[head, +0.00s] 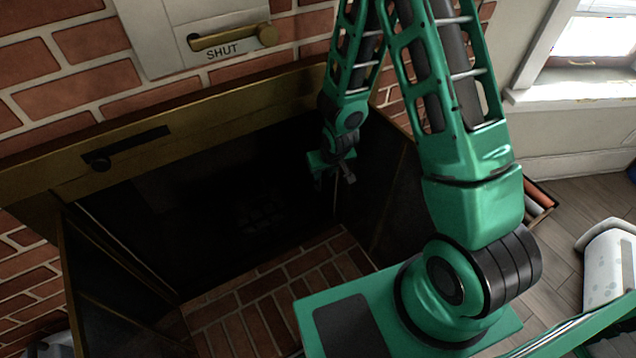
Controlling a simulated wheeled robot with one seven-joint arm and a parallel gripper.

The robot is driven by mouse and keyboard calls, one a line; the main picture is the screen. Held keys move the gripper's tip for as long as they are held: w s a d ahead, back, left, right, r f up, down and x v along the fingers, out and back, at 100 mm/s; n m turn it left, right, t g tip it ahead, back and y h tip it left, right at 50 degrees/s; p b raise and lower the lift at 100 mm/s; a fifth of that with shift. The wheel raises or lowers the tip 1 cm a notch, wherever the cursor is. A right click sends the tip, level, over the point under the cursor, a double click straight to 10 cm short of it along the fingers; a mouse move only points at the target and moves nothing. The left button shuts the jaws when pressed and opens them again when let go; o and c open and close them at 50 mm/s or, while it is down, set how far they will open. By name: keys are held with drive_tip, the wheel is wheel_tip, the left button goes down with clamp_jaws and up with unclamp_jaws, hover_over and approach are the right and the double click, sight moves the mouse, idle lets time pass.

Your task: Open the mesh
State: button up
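The fireplace opening has a brass-coloured frame (230,115). A dark framed door panel (105,285) is swung outward on the left, and another (392,205) stands outward on the right, partly behind my arm. The dark interior (215,205) is too dim for me to make out the mesh clearly. A thin pale vertical line shows just below my gripper. My gripper (335,180) is at the right side of the opening, near the right panel. It is small and dark here, so I cannot tell whether its fingers are apart or touching anything.
A brass damper handle (230,38) above is marked SHUT. A dark slot with a knob (125,148) is on the frame's upper left. The brick hearth (270,300) is clear in front. A white object (608,255) stands on the wooden floor at right, below a window (595,40).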

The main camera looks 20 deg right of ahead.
sight(320, 189)
drive_tip(key=x, duration=1)
clamp_jaws()
drive_tip(key=shift+w, duration=0.1)
idle(1.2)
